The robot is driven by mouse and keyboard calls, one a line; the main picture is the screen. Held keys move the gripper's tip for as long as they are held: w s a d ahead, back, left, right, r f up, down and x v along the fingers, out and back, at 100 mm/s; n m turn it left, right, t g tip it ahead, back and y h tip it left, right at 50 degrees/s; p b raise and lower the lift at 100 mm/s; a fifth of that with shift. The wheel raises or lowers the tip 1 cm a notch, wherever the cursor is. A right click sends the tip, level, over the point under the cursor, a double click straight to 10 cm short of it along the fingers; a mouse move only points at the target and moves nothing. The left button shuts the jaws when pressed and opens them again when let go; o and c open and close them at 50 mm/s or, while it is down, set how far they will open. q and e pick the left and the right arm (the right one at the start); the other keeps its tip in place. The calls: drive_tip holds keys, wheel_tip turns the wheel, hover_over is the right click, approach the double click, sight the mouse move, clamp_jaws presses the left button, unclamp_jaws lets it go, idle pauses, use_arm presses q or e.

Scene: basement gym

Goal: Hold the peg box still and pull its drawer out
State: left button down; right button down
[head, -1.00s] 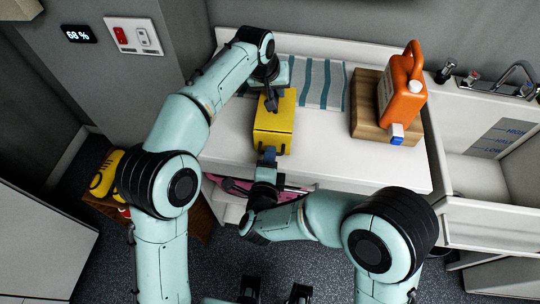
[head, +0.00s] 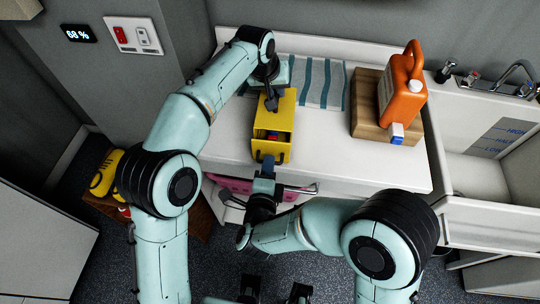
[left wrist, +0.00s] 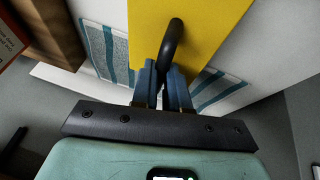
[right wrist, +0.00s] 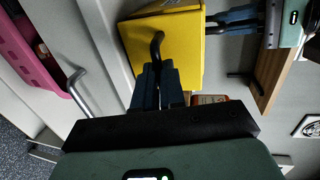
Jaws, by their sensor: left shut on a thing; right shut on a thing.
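The yellow peg box (head: 286,106) stands on the white counter, and its drawer (head: 271,150) is partly out towards me. Small red and blue things show inside the open drawer. My left gripper (head: 272,101) is shut on the dark curved handle (left wrist: 173,42) at the box's far side. My right gripper (head: 266,168) is shut on the drawer's dark handle (right wrist: 157,44) at the near front. The yellow drawer front (right wrist: 185,50) fills the middle of the right wrist view.
An orange jug (head: 402,95) stands on a wooden block (head: 368,116) to the right. A striped cloth (head: 322,84) lies behind the box. The white counter (head: 330,155) is clear right of the box. A sink (head: 480,170) is at far right. Something pink (head: 240,186) shows below the counter edge.

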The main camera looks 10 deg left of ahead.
use_arm(q)
drive_tip(key=shift+r, duration=0.1)
use_arm(e)
drive_tip(key=f+v, duration=0.2)
drive_tip(key=v, duration=0.8)
drive_tip(key=shift+s, duration=0.2)
drive_tip(key=c, duration=1.2)
unclamp_jaws()
